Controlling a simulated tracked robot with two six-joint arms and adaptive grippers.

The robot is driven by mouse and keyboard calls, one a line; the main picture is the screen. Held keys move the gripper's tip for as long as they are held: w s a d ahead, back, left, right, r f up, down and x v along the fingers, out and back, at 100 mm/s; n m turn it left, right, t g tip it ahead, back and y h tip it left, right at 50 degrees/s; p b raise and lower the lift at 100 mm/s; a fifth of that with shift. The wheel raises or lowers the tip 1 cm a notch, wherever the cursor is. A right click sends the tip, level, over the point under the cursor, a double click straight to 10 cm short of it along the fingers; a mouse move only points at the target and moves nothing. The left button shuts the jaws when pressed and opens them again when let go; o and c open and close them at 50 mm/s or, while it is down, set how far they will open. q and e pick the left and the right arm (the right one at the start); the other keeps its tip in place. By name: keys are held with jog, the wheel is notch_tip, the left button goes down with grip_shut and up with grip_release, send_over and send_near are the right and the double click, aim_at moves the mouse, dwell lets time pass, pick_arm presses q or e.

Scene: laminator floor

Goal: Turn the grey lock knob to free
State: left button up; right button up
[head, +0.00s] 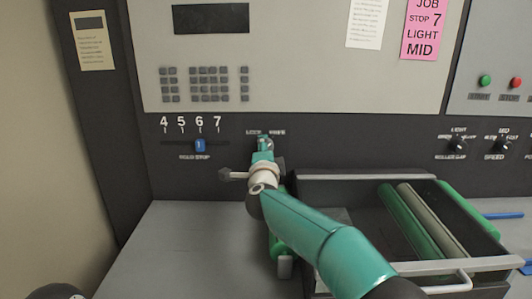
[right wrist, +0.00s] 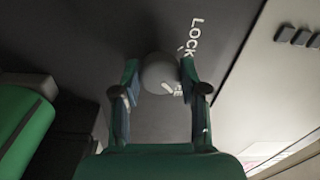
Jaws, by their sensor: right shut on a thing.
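The grey lock knob (right wrist: 158,73) is round and sits on the dark panel. In the right wrist view my right gripper (right wrist: 159,76) is shut on it, one finger on each side. A white mark on the knob points to the lower right, toward the second, partly hidden label. The LOCK label (right wrist: 196,35) is clear above right of the knob. In the head view my right gripper (head: 264,144) covers most of the knob, below the small LOCK and FREE lettering.
A blue slider (head: 200,145) stands under the 6 on the hold stop scale. Two black knobs (head: 458,146) are on the panel at right. An open tray with rollers (head: 412,220) stands right of my arm. The grey deck (head: 190,245) at left is clear.

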jog(key=shift+d+f, duration=0.2)
jog(key=shift+f, duration=0.05)
jog(key=o, duration=1.1)
jog(key=shift+w, duration=0.1)
jog(key=shift+o, duration=0.2)
jog(key=shift+r, duration=0.1)
jog(key=shift+a, duration=0.1)
jog(key=shift+s, duration=0.2)
jog(key=s, duration=1.1)
jog(key=shift+s+f, duration=0.3)
jog(key=shift+s, duration=0.05)
